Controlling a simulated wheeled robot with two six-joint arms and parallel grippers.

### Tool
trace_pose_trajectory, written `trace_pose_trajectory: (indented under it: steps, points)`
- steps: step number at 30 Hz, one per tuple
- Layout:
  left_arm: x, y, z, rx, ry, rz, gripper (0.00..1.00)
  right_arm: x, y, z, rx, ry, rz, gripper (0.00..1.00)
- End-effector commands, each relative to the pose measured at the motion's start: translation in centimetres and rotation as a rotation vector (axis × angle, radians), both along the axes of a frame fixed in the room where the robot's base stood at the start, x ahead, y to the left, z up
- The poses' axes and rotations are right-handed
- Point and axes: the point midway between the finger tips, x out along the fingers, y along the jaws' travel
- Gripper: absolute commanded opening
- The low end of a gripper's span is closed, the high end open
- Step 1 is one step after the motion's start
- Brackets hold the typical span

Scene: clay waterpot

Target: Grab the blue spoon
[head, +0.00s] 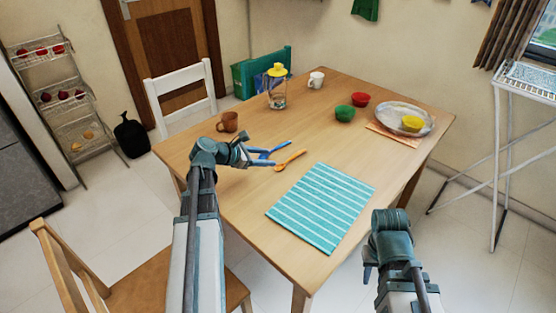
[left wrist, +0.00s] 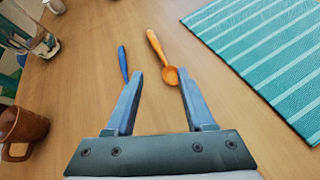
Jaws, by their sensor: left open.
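The blue spoon (head: 281,146) lies on the table. In the left wrist view the blue spoon (left wrist: 122,62) is just outside the left-hand finger, its lower part partly hidden by that finger. The orange spoon (head: 291,159) lies beside it. The orange spoon's bowl shows between my fingertips in the left wrist view (left wrist: 160,55). My left gripper (head: 270,157) is open and empty, low over the table; its gap also shows in the left wrist view (left wrist: 160,72). My right gripper (head: 369,267) is beside the table's near right edge; its jaws are mostly hidden.
A brown mug (head: 228,122) stands left of my left gripper. A striped turquoise mat (head: 322,205) lies to the right. A glass jar with a yellow top (head: 277,90), a white mug (head: 316,79), green and red bowls (head: 345,114) and a tray (head: 424,128) stand farther back.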

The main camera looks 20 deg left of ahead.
Motion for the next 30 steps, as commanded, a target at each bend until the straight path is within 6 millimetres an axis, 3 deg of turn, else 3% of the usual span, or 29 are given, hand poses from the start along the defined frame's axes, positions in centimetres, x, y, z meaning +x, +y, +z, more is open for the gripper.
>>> trace_pose_trajectory:
  steps: [1,3,9,14,24,30]
  points:
    - [0.1,2.3,-0.5,-0.063,-0.005,0.071,0.54,0.0,0.0,-1.2,0.0,0.0,0.0,0.33]
    - [0.0,4.4,-0.1,-0.141,-0.011,0.148,0.54,0.0,0.0,-1.6,0.0,0.0,0.0,0.33]
    - [-0.2,7.0,0.6,-0.243,-0.02,0.239,0.54,0.0,0.0,-2.0,0.0,0.0,0.0,0.33]
    - [0.3,6.9,0.4,-0.248,-0.021,0.241,0.54,0.0,0.0,-2.2,0.0,0.0,0.0,0.33]
    - [5.4,4.6,-2.1,-0.247,-0.019,0.237,0.54,0.0,0.0,-4.7,0.0,0.0,0.0,0.33]
    - [7.0,3.9,-2.7,-0.245,-0.02,0.238,0.54,0.0,0.0,-5.3,0.0,0.0,0.0,0.33]
